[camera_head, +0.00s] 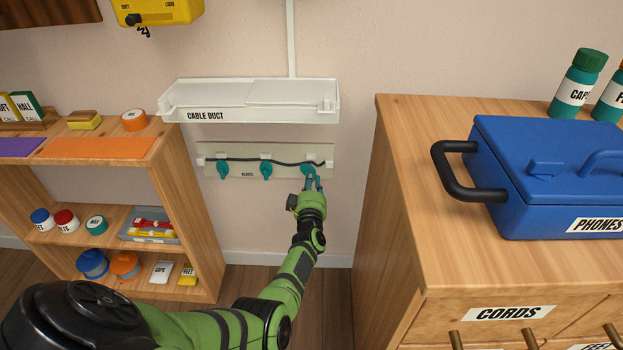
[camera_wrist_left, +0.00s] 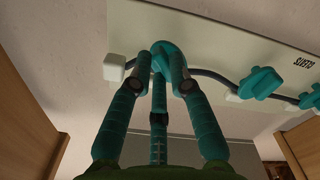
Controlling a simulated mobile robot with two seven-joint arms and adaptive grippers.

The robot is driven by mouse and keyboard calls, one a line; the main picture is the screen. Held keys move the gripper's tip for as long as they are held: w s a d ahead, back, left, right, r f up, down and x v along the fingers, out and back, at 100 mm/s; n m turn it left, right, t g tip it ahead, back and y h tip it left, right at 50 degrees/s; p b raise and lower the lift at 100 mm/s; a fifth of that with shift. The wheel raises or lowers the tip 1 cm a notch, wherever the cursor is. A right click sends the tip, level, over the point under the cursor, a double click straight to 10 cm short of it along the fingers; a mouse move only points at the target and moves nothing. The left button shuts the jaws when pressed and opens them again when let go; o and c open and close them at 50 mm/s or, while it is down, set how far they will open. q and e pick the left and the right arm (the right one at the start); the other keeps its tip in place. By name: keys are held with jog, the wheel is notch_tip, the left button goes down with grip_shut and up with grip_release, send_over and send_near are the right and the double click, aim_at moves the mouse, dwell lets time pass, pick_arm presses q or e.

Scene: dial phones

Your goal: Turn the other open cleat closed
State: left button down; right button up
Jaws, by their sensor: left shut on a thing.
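A pale board labelled CLEATS (camera_head: 247,174) is on the wall, with a dark cord running along it past white blocks. Teal cleats sit on it: a left one (camera_head: 222,169), a middle one (camera_head: 266,170) and a right one (camera_wrist_left: 162,52). My left gripper (camera_head: 313,184) is at the right cleat, its fingers shut on that cleat in the left wrist view (camera_wrist_left: 162,78). The fingers partly hide this cleat, so its exact turn is hard to tell. The middle cleat also shows in the wrist view (camera_wrist_left: 262,83). My right gripper is not in view.
A white cable duct tray (camera_head: 250,100) juts out above the board. A wooden shelf (camera_head: 185,200) with jars stands left, and a wooden cabinet (camera_head: 410,180) with a blue PHONES box (camera_head: 545,185) stands right. The wall below the board is clear.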

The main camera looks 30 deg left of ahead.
pick_arm(q)
jog(key=shift+f+m+p, duration=0.1)
jog(key=shift+m+p, duration=0.35)
jog(key=shift+m, duration=3.35)
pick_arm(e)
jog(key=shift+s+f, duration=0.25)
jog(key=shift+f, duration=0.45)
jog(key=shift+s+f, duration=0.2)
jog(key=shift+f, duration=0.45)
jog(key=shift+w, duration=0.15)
pick_arm(q)
jog(key=c, duration=1.1)
grip_release()
jog(key=shift+c, duration=0.2)
notch_tip(320, 180, up, 10)
jog(key=shift+f, duration=0.15)
